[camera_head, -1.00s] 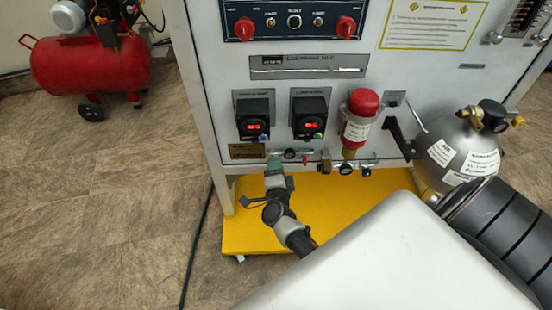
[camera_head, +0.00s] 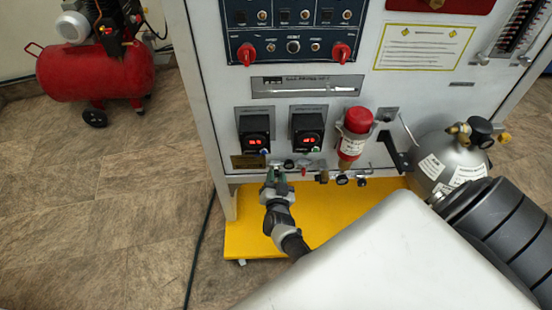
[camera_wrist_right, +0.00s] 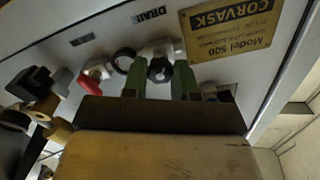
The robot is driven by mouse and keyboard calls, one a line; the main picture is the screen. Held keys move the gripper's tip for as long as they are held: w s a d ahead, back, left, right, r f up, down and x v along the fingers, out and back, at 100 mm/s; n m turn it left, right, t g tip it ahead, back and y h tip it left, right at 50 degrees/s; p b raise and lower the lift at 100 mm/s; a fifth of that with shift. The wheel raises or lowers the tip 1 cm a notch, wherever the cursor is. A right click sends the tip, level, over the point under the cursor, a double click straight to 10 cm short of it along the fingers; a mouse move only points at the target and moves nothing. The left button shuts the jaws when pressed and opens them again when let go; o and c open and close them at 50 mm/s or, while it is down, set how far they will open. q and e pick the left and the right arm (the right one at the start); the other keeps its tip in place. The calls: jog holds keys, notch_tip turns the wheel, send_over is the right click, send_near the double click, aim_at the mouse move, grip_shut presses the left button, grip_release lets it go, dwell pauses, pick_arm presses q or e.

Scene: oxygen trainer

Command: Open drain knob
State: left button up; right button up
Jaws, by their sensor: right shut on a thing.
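The drain knob (camera_wrist_right: 159,70), small and black, is on a silver valve at the panel's lower edge, by the DRAIN label (camera_wrist_right: 149,14) in the upside-down right wrist view. The green fingers of my right gripper (camera_wrist_right: 158,83) are on its two sides and shut on it. In the head view, my right gripper (camera_head: 276,180) reaches up to the lower edge of the white panel, under the left display. The gripper mostly hides the knob there. My left gripper is not in view.
A red-handled valve (camera_wrist_right: 92,77) is beside the drain knob. A brass plate (camera_wrist_right: 231,29) is on its other side. A red-capped filter (camera_head: 354,135) and a grey cylinder (camera_head: 450,158) stand to the right. The yellow base (camera_head: 330,205) lies below. A red compressor (camera_head: 95,72) stands far left.

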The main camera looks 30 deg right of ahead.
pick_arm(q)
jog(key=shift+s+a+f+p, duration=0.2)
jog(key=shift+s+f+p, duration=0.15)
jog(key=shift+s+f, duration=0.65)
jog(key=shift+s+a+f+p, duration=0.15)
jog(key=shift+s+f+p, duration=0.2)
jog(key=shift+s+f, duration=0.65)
pick_arm(e)
jog(key=shift+n, duration=3.8)
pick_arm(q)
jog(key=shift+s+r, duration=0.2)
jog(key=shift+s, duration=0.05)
pick_arm(e)
jog(key=o, duration=0.9)
